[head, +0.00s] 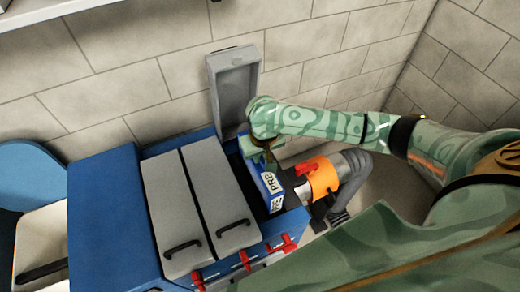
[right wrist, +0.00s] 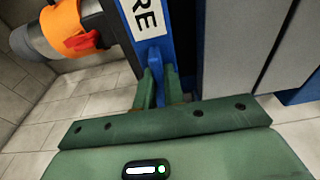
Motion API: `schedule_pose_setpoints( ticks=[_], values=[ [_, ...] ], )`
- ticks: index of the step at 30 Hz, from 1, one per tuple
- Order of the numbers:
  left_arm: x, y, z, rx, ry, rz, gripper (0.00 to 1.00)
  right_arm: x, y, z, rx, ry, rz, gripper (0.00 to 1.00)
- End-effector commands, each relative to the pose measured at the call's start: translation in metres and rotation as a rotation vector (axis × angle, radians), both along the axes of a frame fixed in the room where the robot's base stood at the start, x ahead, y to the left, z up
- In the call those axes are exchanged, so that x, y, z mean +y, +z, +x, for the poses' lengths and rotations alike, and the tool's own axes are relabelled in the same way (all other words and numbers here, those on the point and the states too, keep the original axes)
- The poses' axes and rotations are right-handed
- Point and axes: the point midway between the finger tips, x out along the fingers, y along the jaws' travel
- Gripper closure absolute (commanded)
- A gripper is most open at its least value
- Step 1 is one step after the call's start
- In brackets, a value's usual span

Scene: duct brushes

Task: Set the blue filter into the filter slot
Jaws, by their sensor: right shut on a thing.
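The blue filter (head: 259,179) carries a white label reading PRE and stands on edge at the open slot of the blue housing, under a raised grey lid (head: 234,88). The filter slot is mostly hidden by the filter and my arm, and I cannot tell how deep the filter sits. My right gripper (head: 264,152) is at the filter's upper end. In the right wrist view its green fingers (right wrist: 158,88) are shut on the blue filter (right wrist: 152,48). My left gripper is in neither view.
Two shut grey lids (head: 193,205) with black handles lie left of the slot. Red latches (head: 282,244) line the housing's front. A grey hose with an orange collar (head: 317,178) is close on the right. A tiled wall (head: 130,60) stands behind.

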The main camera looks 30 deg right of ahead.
Motion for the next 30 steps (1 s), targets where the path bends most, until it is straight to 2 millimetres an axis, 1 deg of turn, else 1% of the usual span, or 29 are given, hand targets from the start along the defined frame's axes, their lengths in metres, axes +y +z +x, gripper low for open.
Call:
schedule_pose_setpoints(
  ticks=[1, 30],
  values=[
    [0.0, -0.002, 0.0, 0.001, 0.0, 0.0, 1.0, 0.0, -0.005, 0.0, 0.001, 0.0, 0.0, 1.0],
    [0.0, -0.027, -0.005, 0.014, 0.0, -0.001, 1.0, 0.0, -0.087, -0.001, 0.002, 0.0, 0.001, 1.0]
  ],
)
